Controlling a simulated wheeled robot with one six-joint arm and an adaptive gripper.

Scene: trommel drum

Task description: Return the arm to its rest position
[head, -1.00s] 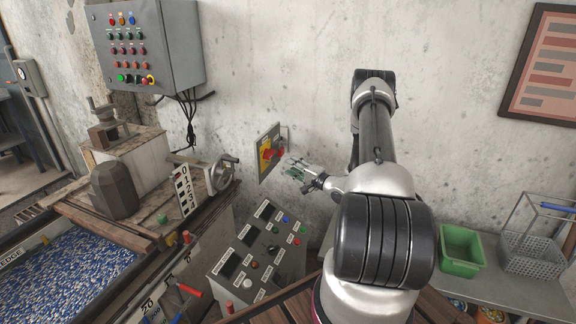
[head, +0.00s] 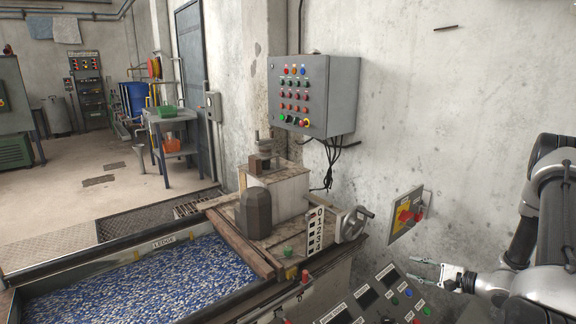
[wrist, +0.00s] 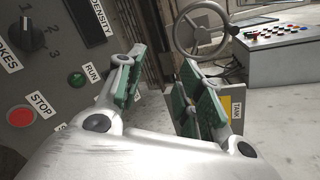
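My gripper (head: 420,270) is at the lower right of the head view, in front of the wall and above the sloped control console (head: 375,300). Its fingers are apart with nothing between them. In the wrist view the green-padded fingers of my gripper (wrist: 165,85) also stand apart and empty. My dark and silver arm (head: 550,215) runs along the right edge of the head view, bent, and is partly cut off by the frame.
A handwheel (head: 353,223) and a trough of blue and white media (head: 150,285) lie left. A grey button cabinet (head: 315,95) hangs on the wall. Open floor (head: 100,190) shows far left.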

